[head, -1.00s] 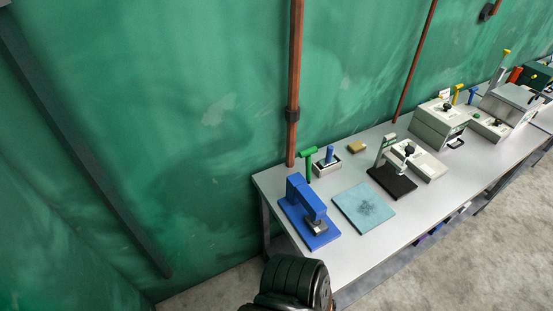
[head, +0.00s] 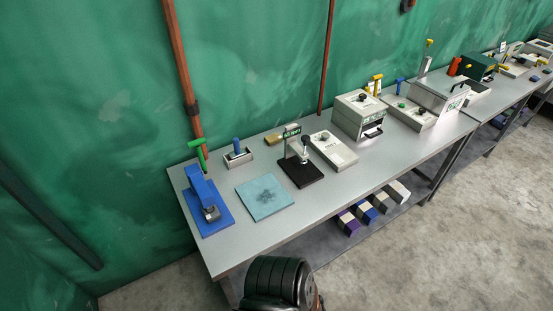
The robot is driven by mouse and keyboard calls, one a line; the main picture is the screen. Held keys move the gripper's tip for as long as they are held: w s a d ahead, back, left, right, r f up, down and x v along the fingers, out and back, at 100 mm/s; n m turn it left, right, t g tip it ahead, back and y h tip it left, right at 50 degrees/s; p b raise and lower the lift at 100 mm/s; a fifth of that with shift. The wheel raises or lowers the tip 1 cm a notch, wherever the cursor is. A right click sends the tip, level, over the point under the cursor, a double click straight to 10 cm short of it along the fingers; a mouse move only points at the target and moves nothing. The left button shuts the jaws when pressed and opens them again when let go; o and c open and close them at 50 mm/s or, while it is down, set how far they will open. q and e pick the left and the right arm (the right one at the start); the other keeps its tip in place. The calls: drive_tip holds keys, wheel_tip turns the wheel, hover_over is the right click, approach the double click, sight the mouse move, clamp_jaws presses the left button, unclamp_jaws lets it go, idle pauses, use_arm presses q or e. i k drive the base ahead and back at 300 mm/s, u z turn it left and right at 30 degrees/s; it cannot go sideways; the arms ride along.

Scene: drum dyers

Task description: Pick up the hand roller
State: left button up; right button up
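I cannot tell for certain which object is the hand roller. Two handled things stand at the near left end of the table (head: 345,185): a green T-shaped handle (head: 197,150) behind a blue press-like device (head: 202,195), and a blue upright handle (head: 237,146) in a small grey tray (head: 240,158). A black-based stand (head: 302,170) with a small green-and-white sign and a dark knob is also on the table. Neither of my grippers is in view. A black ribbed part of my own body shows at the bottom middle, in front of the table.
A teal square mat (head: 265,197) with a dark pattern lies near the front edge. A small yellowish block (head: 273,139), a pale flat box (head: 335,150) and a larger grey machine (head: 360,115) stand farther along. Several coloured blocks (head: 365,211) lie below. Concrete floor at right is clear.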

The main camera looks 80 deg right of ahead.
sight(238, 152)
drive_tip(key=k, duration=1.15)
drive_tip(key=z, duration=2.7)
drive_tip(key=i, duration=0.65)
